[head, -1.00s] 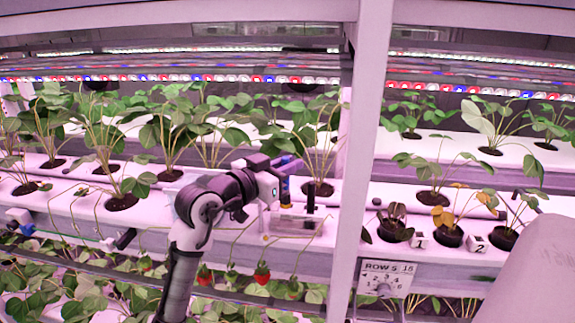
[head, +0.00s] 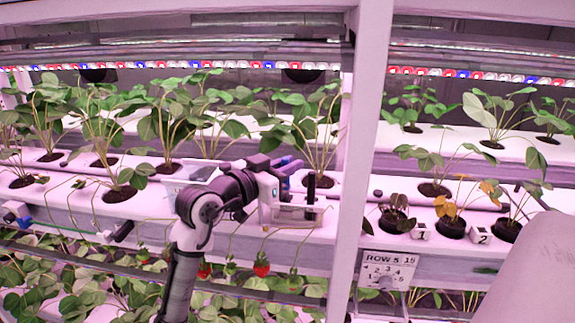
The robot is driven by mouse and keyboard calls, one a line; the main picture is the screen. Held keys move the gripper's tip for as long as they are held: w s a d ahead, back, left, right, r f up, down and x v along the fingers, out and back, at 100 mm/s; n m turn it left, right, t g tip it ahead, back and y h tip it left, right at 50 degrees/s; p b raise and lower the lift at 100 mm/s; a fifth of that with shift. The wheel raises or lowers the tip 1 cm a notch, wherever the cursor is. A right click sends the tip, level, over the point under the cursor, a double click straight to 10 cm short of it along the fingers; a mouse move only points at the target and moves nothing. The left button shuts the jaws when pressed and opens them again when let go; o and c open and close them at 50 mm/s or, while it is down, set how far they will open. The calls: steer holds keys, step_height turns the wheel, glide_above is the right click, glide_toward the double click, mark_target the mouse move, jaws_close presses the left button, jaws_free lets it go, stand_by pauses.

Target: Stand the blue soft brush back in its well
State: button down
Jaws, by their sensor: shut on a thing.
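My gripper (head: 287,172) is at the end of my arm, in the middle of the head view, above a small pale holder (head: 298,216) on the front of the white shelf. It is shut on the blue soft brush (head: 284,187), which shows as a small blue upright piece below the fingers. The brush's lower end is at the holder's left part; I cannot tell whether it is inside a well. A dark upright piece (head: 311,194) stands in the holder's right part. My wrist hides part of the holder's left side.
Strawberry plants (head: 168,125) stand in the shelf behind and left of my arm. A clear tub (head: 193,171) is behind my forearm. A white post (head: 352,190) rises right of the holder. Red berries (head: 261,267) hang below the shelf edge.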

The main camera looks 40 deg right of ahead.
steer(key=shift+f+b, duration=0.4)
steer(key=shift+f, duration=0.2)
steer(key=c, duration=0.9)
jaws_free()
steer(key=shift+r, duration=0.1)
steer(key=shift+r+p, duration=2.05)
steer(key=shift+r, duration=0.9)
